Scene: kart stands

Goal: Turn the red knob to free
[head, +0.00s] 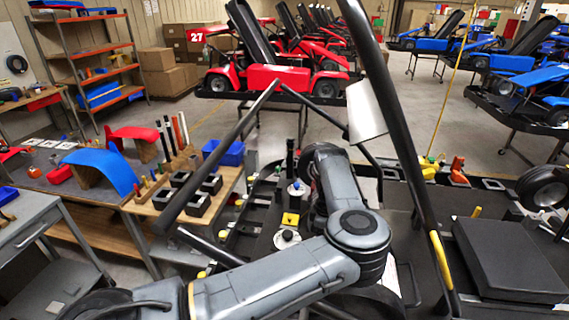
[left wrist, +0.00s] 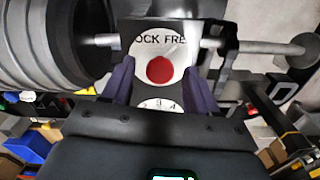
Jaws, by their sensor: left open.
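In the left wrist view, the round red knob (left wrist: 160,70) sits on a white dial plate (left wrist: 148,48) with the words "FREE" and, partly cut off, "OCK" above it. My left gripper (left wrist: 159,82) is open, with one dark finger on each side of the knob. I cannot tell whether the fingers touch it. A smaller white scale shows below the knob. I cannot clearly tell which word the knob points to. In the head view my left arm reaches in from the lower left; its gripper and the knob are hidden. My right gripper is not in view.
A metal bar (left wrist: 265,46) crosses behind the fingers, beside a large ribbed wheel-like part (left wrist: 45,45). In the head view, black kart frame tubes (head: 395,120) surround my arm. A wooden parts bench (head: 150,205) stands left.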

